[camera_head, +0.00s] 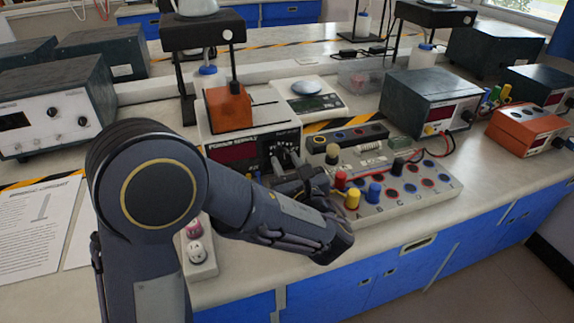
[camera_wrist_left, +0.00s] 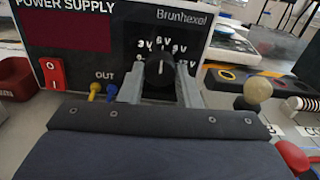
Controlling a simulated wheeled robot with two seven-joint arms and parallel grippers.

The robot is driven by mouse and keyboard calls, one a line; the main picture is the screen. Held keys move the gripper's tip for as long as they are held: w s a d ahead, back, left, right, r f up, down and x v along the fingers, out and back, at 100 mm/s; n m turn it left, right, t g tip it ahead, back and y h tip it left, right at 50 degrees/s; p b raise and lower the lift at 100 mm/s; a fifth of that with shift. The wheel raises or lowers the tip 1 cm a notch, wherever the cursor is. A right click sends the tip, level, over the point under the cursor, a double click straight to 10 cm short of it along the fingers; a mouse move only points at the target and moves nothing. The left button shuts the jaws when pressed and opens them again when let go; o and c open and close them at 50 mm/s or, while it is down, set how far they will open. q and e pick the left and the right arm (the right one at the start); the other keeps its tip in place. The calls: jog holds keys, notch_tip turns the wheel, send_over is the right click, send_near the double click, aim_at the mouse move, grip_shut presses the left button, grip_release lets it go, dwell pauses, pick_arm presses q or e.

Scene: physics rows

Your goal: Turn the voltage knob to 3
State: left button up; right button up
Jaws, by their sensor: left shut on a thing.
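The power supply (camera_head: 232,153) stands on the bench behind my left gripper. In the left wrist view its front (camera_wrist_left: 85,12) shows a dark display, a red switch (camera_wrist_left: 53,73) and two OUT leads. The black voltage knob (camera_wrist_left: 159,72) sits right of these, below labels reading 3V at left, 6V at top and 9V at right. A light mark on the knob points roughly up toward 6V; the exact setting is hard to tell. My left gripper (camera_wrist_left: 161,84) is shut on the knob, one finger on each side. In the head view, my left gripper (camera_head: 285,162) partly hides the knob area.
A component board (camera_head: 400,203) with coloured plugs lies right of the gripper, close to my arm. An orange box (camera_head: 229,108) is above the supply. A scale (camera_head: 308,103) stands behind. Grey instruments (camera_head: 431,97) stand further right, and papers (camera_head: 38,225) lie left.

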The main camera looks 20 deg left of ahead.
pick_arm(q)
jog(key=n+b, duration=0.2)
jog(key=b, duration=0.1)
jog(key=n+b, duration=0.1)
jog(key=n, duration=0.1)
jog(key=shift+f+b, duration=0.25)
jog(key=shift+b, duration=0.05)
jog(key=shift+d+r+n+b, duration=0.1)
jog(key=shift+r+n+b, duration=0.1)
jog(key=shift+n+b, duration=1.35)
jog(key=o, duration=1)
jog(key=shift+c, duration=0.2)
jog(key=p+v, duration=0.1)
jog(key=v, duration=0.6)
jog(key=shift+s+d, duration=0.2)
jog(key=shift+s, duration=0.15)
